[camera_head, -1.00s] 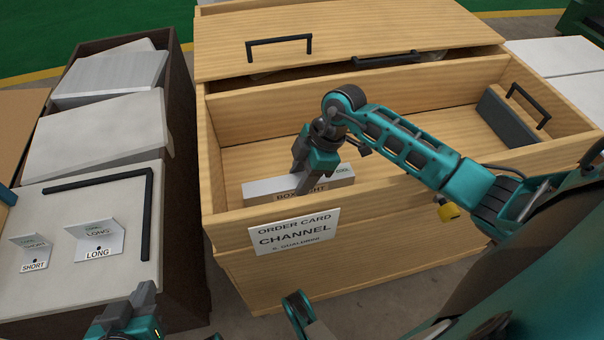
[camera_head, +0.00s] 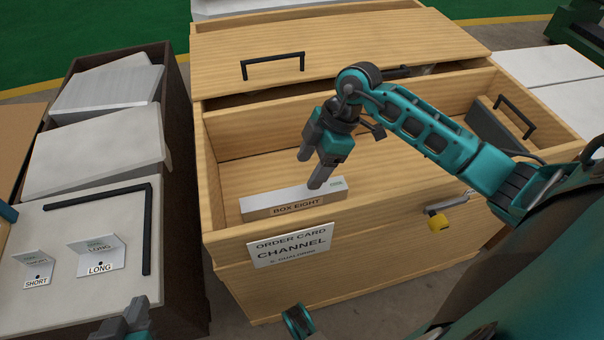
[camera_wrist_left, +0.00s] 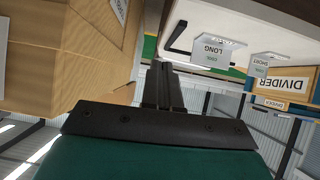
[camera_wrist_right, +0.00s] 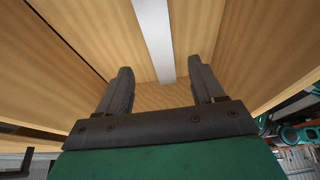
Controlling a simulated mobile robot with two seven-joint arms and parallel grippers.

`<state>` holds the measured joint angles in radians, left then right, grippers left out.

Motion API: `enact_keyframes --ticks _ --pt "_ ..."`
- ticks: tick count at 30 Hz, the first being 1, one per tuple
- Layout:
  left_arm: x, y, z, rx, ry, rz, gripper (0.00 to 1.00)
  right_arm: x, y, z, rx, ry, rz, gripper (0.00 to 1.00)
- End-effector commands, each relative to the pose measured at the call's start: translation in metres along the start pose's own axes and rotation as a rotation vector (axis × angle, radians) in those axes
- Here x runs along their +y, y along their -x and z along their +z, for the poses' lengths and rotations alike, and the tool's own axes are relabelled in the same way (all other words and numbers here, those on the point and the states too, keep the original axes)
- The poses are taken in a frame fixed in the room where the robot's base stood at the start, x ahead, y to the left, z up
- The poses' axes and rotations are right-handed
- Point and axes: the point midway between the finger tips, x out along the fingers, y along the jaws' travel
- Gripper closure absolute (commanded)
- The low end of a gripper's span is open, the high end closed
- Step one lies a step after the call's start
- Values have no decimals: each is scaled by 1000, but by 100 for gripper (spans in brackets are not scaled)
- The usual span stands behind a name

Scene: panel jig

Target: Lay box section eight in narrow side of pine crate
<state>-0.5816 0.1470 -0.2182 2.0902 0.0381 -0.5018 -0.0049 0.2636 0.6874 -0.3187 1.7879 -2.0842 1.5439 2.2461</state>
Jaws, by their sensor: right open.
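Box section eight (camera_head: 285,203), a pale grey bar labelled BOX EIGHT, lies in the pine crate (camera_head: 218,235), at the front left just inside the front wall. Its pale top shows as a strip in the right wrist view (camera_wrist_right: 154,38). My right gripper (camera_head: 313,171) is open and empty, just above the bar's right half and apart from it. My left gripper (camera_head: 130,322) is low at the bottom left, outside the crate. Its fingers (camera_wrist_left: 163,88) look closed together with nothing between them in the left wrist view.
An inner board (camera_head: 260,118) runs lengthwise in the crate. A lid (camera_head: 350,45) with black handles covers the back. A dark grey block with a handle (camera_head: 490,125) stands at the right end. A dark bin (camera_head: 178,130) with pale slabs stands left. The crate floor's middle is clear.

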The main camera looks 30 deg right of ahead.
Motion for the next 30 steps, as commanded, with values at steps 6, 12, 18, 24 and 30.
enact_keyframes --ticks 6,12,18,24,30 --pt "-2 5 0 -6 -3 -5 100 0 32 0 -2 0 1 32" --pt "-2 6 2 -10 -5 -5 100 0 38 0 -1 -1 -1 32" --pt "-3 6 3 -11 -4 -5 100 0 38 0 -1 0 -1 32" --pt "-2 6 3 -12 -4 -5 100 0 38 0 0 0 0 32" --pt "-2 15 -10 -14 -4 -6 100 0 54 -7 0 0 0 32"
